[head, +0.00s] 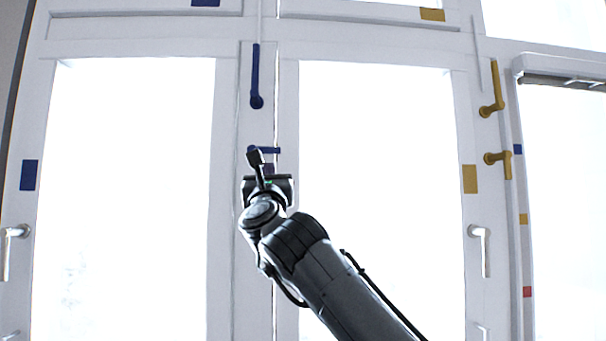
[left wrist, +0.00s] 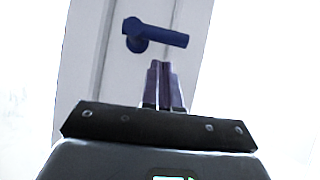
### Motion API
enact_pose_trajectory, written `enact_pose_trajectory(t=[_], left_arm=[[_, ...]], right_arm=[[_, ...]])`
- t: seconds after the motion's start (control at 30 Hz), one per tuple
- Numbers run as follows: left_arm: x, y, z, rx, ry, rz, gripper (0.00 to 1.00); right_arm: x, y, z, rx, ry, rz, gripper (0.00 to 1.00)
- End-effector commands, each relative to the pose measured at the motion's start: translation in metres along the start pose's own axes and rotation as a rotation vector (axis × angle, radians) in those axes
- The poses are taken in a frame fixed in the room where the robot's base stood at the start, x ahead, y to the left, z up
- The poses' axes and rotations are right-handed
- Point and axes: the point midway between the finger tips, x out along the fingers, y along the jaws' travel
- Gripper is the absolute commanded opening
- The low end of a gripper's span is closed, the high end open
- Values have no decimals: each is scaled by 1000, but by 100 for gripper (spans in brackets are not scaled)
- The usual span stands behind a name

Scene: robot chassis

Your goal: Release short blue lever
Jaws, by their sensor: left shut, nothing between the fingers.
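The short blue lever (head: 266,150) sits on the white post between two window panes. Its handle points sideways to the right, roughly level, and my wrist partly covers its pivot in the head view. In the left wrist view the lever (left wrist: 165,37) shows clearly, with its round pivot at the left end. My left gripper (head: 268,168) is just below the lever. In the left wrist view its two fingers (left wrist: 163,66) are pressed together, empty, with tips under the handle and a small visible gap to it. My right gripper is in neither view.
A longer blue lever (head: 256,77) points up on the same post, above the short one. Two yellow levers (head: 493,92) (head: 498,158) are on the right post. White handles (head: 480,248) (head: 12,245) stand lower on both sides. The space before the panes looks clear.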

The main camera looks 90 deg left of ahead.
Motion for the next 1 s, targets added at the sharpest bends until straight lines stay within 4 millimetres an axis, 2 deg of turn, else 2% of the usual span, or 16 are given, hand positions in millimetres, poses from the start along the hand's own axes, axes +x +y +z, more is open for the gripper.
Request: enact_pose_trajectory(t=[0.03,0.1,0.17,0.4,0.6,0.8,1.0], left_arm=[[-9,0,-12,-1,0,0,0],[-16,0,-20,-2,0,-1,0],[-26,0,-14,-4,-1,-1,0],[-73,1,-13,-3,0,-1,0],[-99,2,-13,-3,1,-1,0],[-110,3,-14,-2,2,-1,0],[-112,3,-13,-2,2,-1,0]], right_arm=[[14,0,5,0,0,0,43],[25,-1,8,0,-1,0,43],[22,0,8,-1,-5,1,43],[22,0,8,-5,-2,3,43],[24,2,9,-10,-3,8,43],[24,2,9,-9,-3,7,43],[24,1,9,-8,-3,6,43]])
